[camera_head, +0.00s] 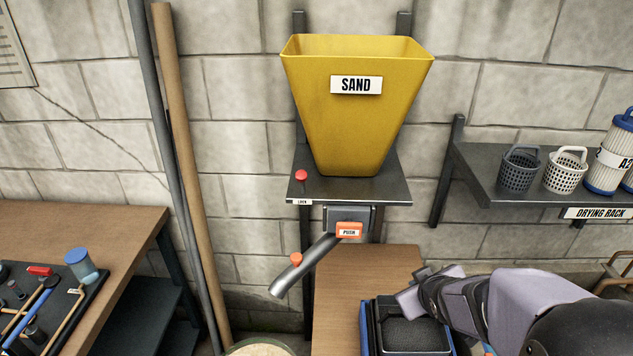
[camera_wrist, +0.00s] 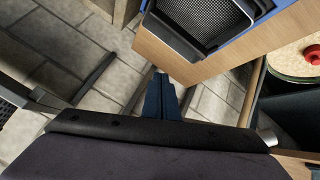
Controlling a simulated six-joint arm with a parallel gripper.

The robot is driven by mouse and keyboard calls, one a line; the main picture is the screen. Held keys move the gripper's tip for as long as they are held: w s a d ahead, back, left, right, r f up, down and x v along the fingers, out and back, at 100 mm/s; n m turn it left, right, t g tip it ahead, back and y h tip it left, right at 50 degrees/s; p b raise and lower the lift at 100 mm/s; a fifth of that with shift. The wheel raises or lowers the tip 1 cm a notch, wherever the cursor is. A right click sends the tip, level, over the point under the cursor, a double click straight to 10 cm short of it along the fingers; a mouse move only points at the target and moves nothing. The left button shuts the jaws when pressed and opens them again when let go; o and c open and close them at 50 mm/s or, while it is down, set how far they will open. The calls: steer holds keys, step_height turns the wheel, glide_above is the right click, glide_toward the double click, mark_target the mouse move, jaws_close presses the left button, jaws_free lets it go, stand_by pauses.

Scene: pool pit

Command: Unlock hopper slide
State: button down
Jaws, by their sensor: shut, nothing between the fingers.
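The yellow hopper (camera_head: 357,115), labelled SAND, stands on a dark wall shelf (camera_head: 390,190). A red knob (camera_head: 301,175) stands upright on the shelf's left side, above a small LOCK label (camera_head: 303,202). Under the shelf is a grey slide housing (camera_head: 364,215) with an orange PUSH button (camera_head: 349,230). A grey chute (camera_head: 305,268) slopes down left from it, with an orange-red knob (camera_head: 296,258) on it. My gripper (camera_head: 406,301) is low and right of the chute, near the black tray, well apart from the lock knob. Its dark fingers (camera_wrist: 161,80) are together and empty in the wrist view.
The mesh-bottomed black tray (camera_head: 371,325) sits in a blue surround on a wooden bench (camera_head: 340,280). Poles (camera_head: 180,170) lean left of the hopper. A workbench (camera_head: 110,235) with tools is at left, a drying rack (camera_head: 480,160) with baskets at right.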

steer(key=w+a+r+n+t+y, duration=0.55)
steer(key=w+r, duration=0.25)
steer(key=r, duration=0.3)
steer(key=s+a+r+n+y+b, duration=0.2)
steer(key=s+a+y+b, duration=0.4)
steer(key=y, duration=0.5)
steer(key=shift+a, duration=0.6)
steer(key=shift+w+a+r, duration=0.1)
steer(key=shift+r, duration=0.05)
steer(key=p, duration=0.6)
glide_toward(306, 179)
steer(key=x, duration=0.4)
steer(key=shift+a+r, duration=0.1)
steer(key=shift+a, duration=0.2)
steer(key=shift+p+x, duration=0.4)
steer(key=shift+x, duration=0.6)
steer(key=shift+w, duration=0.15)
